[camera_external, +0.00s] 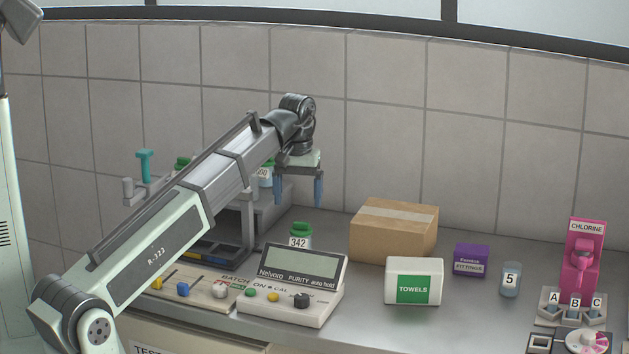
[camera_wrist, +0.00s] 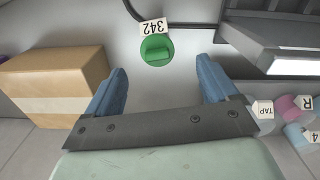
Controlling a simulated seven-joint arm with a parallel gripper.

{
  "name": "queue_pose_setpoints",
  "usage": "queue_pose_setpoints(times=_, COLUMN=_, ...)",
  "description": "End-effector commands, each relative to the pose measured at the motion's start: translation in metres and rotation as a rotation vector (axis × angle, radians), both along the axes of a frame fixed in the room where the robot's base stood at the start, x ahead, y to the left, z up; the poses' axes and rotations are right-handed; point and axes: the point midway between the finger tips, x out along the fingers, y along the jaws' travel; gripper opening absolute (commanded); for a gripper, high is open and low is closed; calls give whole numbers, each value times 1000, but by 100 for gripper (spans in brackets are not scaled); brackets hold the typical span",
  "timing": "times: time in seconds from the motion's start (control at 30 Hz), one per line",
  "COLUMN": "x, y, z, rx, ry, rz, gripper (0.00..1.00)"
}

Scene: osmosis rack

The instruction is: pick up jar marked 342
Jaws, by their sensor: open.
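The jar marked 342 (camera_external: 300,237) stands upright on the grey bench, behind the Nelvoro purity meter, which hides its lower part. It has a green lid and a white label. In the wrist view the jar (camera_wrist: 157,50) is seen from above, between the fingers' lines and ahead of their tips. My gripper (camera_external: 305,203) is open and empty, fingers pointing down, above the bench. In the external view it hangs above the jar's height. Its two blue fingers also show wide apart in the wrist view (camera_wrist: 160,75).
The purity meter (camera_external: 291,308) stands in front of the jar. A cardboard box (camera_external: 393,235), a towels box (camera_external: 413,289), a purple fittings box (camera_external: 470,261) and a jar marked 5 (camera_external: 510,280) stand to the right. A grey rack (camera_external: 262,208) with green-lidded jars is on the left.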

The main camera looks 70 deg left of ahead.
Motion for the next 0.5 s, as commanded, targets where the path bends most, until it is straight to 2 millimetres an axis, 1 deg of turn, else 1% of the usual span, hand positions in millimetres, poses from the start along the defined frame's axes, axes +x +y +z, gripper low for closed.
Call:
queue_pose_setpoints(times=0.03, x=-1, y=-1, z=-9, rx=0, ry=1, rz=0, gripper=87)
queue_pose_setpoints(times=0.1, x=-1, y=-1, z=-20, rx=0, ry=1, rz=0, gripper=87)
queue_pose_setpoints(times=0.23, x=0, y=-1, z=-36, rx=1, ry=1, rz=0, gripper=87)
queue_pose_setpoints(times=0.33, x=0, y=0, z=-44, rx=1, ry=1, rz=-1, gripper=87)
queue_pose_setpoints(times=0.5, x=1, y=0, z=-50, rx=2, ry=-1, rz=-1, gripper=87)
